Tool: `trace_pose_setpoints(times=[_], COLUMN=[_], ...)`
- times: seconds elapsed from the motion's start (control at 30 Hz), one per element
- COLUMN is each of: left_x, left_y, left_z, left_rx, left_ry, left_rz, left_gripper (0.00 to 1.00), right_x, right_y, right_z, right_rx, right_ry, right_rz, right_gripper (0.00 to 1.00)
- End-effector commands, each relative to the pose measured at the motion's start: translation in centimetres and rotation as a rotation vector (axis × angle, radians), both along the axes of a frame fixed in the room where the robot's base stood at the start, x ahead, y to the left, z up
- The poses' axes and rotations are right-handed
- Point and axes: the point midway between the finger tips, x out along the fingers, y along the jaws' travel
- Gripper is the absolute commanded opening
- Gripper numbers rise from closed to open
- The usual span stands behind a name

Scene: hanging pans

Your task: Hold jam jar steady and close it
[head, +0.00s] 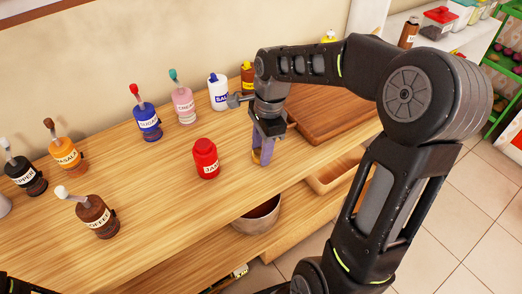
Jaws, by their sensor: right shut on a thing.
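The jam jar (206,166) is red with a white label and stands upright on the wooden counter. A narrower red top shows on it; I cannot tell if this is a separate lid. My right gripper (264,150) points down to the right of the jam jar, apart from it. It is shut on a small purplish thing with a yellowish base (260,159), low over or on the counter. The fingers hide most of it, so I cannot tell what it is.
Several labelled bottles line the back and left of the wooden counter (165,210), among them sugar (148,123), cream (184,107) and coffee (97,218). A brown wooden board (325,125) lies to the right. A bowl (260,217) sits below.

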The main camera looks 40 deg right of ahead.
Motion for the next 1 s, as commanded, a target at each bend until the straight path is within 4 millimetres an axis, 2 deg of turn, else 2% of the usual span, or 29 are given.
trace_pose_setpoints(times=[0.17, 0.5, 0.6, 0.73, 1.0], left_x=[0.0, 0.0, 0.0, 0.0, 0.0], left_y=[0.0, 0.0, 0.0, 0.0, 0.0], left_z=[0.0, 0.1, 0.1, 0.1, 0.1], left_rx=[0.0, 0.0, 0.0, 0.0, 0.0], left_ry=[0.0, 0.0, 0.0, 0.0, 0.0], left_rz=[0.0, 0.0, 0.0, 0.0, 0.0], left_gripper=[0.77, 0.77, 0.77, 0.77, 0.77], right_x=[0.1, 0.1, 0.1, 0.1, 0.0], right_y=[0.0, 0.0, 0.0, 0.0, 0.0], right_z=[1.9, 8.0, 9.2, 9.8, 9.8], right_rx=[-0.002, -0.001, -0.001, 0.0, 0.0], right_ry=[-0.005, -0.005, -0.003, -0.002, -0.001], right_rz=[0.0, -0.001, 0.001, 0.001, 0.0], right_gripper=[0.02, 0.02, 0.02, 0.02, 0.02])
